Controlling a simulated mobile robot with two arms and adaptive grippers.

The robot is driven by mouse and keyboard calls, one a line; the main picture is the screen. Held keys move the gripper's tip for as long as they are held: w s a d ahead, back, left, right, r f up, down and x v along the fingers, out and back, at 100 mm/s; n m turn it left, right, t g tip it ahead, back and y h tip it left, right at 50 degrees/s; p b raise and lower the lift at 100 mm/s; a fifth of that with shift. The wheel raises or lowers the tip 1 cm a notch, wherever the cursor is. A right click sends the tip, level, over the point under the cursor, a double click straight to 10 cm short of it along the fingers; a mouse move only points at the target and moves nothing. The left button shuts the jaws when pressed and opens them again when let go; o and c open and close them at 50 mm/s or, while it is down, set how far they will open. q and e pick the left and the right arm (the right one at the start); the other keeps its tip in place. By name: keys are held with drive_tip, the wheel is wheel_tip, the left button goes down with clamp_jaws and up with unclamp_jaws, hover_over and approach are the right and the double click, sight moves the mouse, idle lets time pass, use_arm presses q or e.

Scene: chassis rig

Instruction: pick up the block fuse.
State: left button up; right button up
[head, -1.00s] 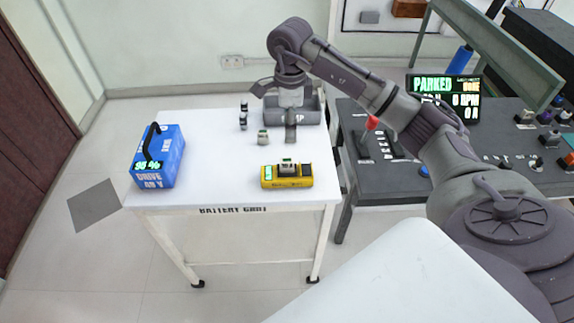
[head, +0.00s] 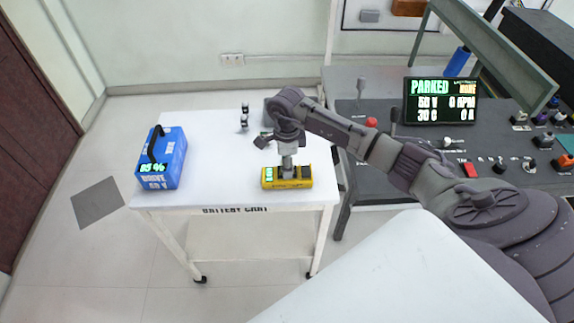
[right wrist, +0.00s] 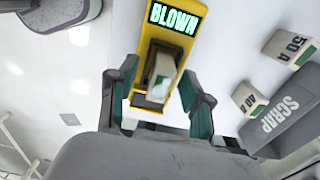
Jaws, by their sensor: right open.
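The block fuse (right wrist: 163,74), a pale block, sits in the slot of a yellow tester (right wrist: 138,76) whose green display reads BLOWN. The tester (head: 303,183) lies on the front right of the white cart in the head view. My right gripper (right wrist: 158,80) is open, its two fingers on either side of the tester and fuse. I cannot tell whether they touch the fuse. In the head view the right gripper (head: 287,168) points down over the tester and hides most of the fuse. My left gripper is not in view.
Two more pale blocks, marked 50 A (right wrist: 289,47) and 40 A (right wrist: 250,99), lie near a grey SCRAP bin (right wrist: 285,122). A blue drive battery (head: 162,165) stands at the cart's left. A control desk (head: 430,160) is to the right. The cart's middle (head: 220,165) is clear.

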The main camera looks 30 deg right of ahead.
clamp_jaws()
drive_tip(key=shift+r, duration=0.1)
idle(0.3)
